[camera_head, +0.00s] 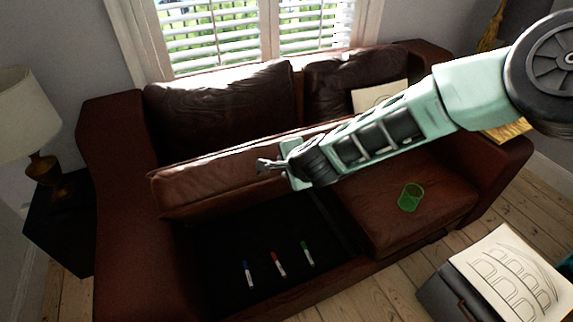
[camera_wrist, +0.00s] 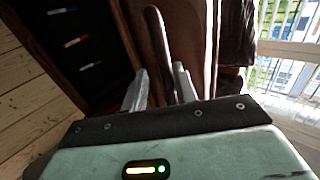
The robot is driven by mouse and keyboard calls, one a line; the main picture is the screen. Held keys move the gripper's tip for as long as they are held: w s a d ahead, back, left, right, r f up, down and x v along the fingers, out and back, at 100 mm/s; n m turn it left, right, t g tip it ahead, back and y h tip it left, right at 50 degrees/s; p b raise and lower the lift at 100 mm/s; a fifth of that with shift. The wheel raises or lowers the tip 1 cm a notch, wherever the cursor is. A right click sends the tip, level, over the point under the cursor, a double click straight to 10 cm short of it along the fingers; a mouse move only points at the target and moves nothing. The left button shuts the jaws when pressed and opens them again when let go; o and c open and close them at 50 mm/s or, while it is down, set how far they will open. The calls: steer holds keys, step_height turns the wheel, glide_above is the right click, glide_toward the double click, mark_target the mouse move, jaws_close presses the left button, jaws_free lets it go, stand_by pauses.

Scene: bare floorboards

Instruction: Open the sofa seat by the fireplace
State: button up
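The brown leather sofa has its left seat (camera_head: 205,187) tilted up against the backrest. Beneath it a dark storage compartment (camera_head: 220,250) is exposed. My gripper (camera_head: 265,165) is at the raised seat's front side, near its right part. In the wrist view my fingers (camera_wrist: 162,85) are spread apart, with a narrow brown edge (camera_wrist: 156,40) showing between or just beyond them. I cannot tell whether they touch it. The right seat (camera_head: 390,220) lies flat. No fireplace shows.
Several markers are in the compartment: blue (camera_head: 249,275), red (camera_head: 278,264) and green (camera_head: 307,252). A green cup (camera_head: 411,197) is on the right seat. A lamp (camera_head: 28,115) stands left; a drawing (camera_head: 512,280) lies lower right. Floorboards (camera_head: 400,285) show in front.

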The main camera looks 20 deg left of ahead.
steer(key=shift+s, duration=0.15)
steer(key=b+v, duration=0.2)
steer(key=v, duration=1.5)
steer(key=shift+d+r, duration=0.1)
steer(key=shift+r, duration=0.05)
